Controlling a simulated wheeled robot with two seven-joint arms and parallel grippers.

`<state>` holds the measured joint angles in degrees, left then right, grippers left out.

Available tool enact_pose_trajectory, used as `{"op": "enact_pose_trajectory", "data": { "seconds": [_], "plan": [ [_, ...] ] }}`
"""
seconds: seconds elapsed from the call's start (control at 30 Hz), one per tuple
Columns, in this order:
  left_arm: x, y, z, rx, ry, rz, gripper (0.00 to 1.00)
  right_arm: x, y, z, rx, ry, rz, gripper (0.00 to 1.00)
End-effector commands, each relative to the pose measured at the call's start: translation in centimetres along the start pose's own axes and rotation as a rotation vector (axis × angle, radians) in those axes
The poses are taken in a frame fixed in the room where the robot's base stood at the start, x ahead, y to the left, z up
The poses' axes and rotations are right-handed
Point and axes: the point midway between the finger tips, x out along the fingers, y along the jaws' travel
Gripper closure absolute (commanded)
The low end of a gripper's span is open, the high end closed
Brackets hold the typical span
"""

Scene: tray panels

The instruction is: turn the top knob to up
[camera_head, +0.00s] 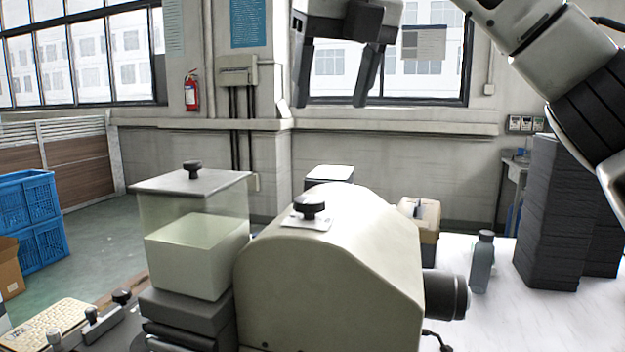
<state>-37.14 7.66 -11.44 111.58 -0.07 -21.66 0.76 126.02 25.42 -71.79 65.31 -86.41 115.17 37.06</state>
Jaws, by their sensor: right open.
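A black knob (310,207) sits on a small white plate on top of a rounded cream machine housing (335,262). Its pointing direction is too small to tell. A second black knob (193,169) stands on the grey lid of a clear box (196,255) to the left. My right gripper (331,100) hangs from the top of the view, fingers pointing down and apart, with nothing between them. In the picture it is above the machine's knob and clear of it. My left gripper is not in view.
A grey bottle (482,262) and a dark stack (556,215) stand on the white table (500,325) at the right. A yellowish case (425,215) is behind the machine. A black cylinder (445,294) juts from its right side. Blue crates (30,222) are at far left.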

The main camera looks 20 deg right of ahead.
Motion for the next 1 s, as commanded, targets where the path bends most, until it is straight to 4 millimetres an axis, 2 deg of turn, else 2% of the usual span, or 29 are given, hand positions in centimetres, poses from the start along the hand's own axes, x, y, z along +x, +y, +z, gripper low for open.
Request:
{"op": "enact_pose_trajectory", "data": {
  "seconds": [0.23, 0.5, 0.7, 0.83, 1.0],
  "plan": [
    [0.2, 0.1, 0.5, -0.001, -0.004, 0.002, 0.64, 3.8, 0.0, -0.1, -0.001, 0.007, -0.001, 0.36],
    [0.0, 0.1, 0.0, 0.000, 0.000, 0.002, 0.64, 9.6, 0.0, -0.1, -0.001, 0.007, 0.000, 0.36],
    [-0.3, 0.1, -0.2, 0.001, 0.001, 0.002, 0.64, 13.3, 0.1, -0.1, -0.001, 0.005, 0.002, 0.36],
    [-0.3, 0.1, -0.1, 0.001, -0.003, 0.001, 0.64, 14.8, 0.1, 0.0, 0.000, 0.004, 0.002, 0.36],
    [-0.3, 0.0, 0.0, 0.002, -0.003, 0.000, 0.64, 15.7, 0.1, -0.1, -0.001, 0.002, 0.002, 0.36]
  ]
}}
